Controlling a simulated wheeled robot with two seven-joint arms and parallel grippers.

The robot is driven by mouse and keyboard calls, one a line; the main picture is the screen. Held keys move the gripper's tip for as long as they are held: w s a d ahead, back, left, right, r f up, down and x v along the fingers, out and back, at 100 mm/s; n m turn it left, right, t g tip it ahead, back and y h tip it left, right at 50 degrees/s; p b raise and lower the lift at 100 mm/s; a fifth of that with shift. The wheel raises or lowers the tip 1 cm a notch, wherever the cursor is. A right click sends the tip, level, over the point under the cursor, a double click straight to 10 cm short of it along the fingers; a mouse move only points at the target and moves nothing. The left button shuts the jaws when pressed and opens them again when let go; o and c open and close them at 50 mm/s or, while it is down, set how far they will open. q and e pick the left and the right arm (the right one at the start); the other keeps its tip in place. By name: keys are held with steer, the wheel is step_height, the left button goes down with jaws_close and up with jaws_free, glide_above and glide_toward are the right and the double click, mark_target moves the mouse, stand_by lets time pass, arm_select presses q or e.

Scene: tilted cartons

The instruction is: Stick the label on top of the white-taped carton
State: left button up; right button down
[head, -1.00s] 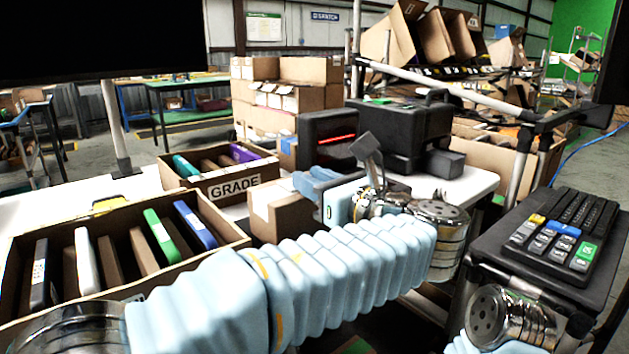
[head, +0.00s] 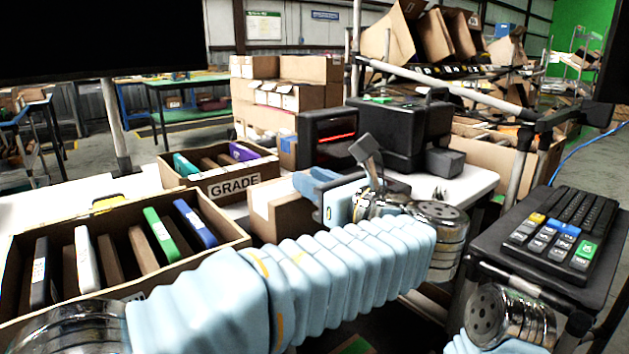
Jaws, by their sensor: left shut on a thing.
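My right gripper is out of view; only part of my right arm shows at lower right.
An open carton of upright coloured cases (head: 127,290) stands at left, with the GRADE box (head: 235,186) behind it. A black device with a red light (head: 327,138) and a black case (head: 405,130) stand behind the carton. A keypad (head: 562,232) sits on a black stand at right.

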arm_select(q)
steer(key=o, duration=1)
steer(key=shift+c, duration=0.2)
steer(key=v, duration=1.3)
steer(key=r+p, duration=0.1)
steer(key=r, duration=0.1)
steer(key=r+p, duration=0.1)
steer(key=r, duration=0.1)
steer(key=r+p, duration=0.2)
steer(key=shift+s+d, duration=0.25)
steer(key=shift+s, duration=0.05)
